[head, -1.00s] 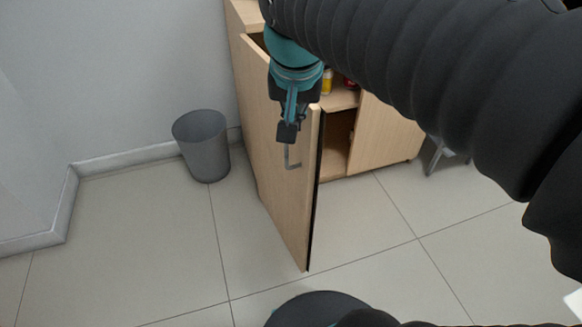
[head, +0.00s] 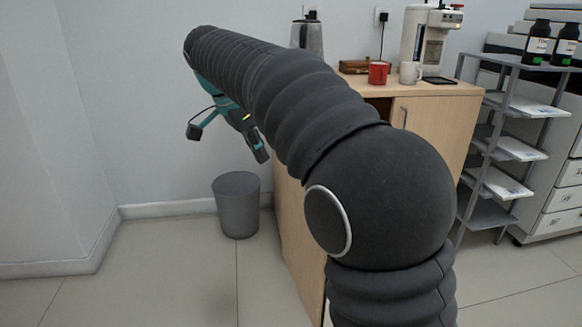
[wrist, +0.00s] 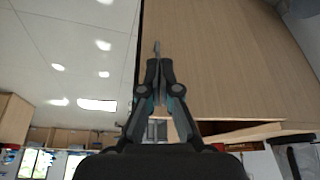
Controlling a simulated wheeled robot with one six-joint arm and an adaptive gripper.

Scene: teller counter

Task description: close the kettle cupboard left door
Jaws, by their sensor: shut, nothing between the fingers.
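The kettle cupboard (head: 440,128) is pale wood, and its left door (head: 292,235) stands wide open, jutting toward me. My black arm hides much of the door and the cupboard opening; the left door's handle cannot be made out in the head view. My gripper (head: 262,155) is up and left of the open door, by its outer face, pointing down and right. In the wrist view my gripper (wrist: 158,65) is shut and empty, with the wood panel of the door (wrist: 225,55) filling the space behind and right. Whether it touches the door cannot be told.
A grey bin (head: 237,207) stands on the floor left of the door, close to the wall. On the cupboard top are a kettle (head: 308,38), a red mug (head: 378,73), a white mug (head: 411,73) and a coffee machine (head: 430,40). A grey shelf rack (head: 500,150) stands right. Floor at left is clear.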

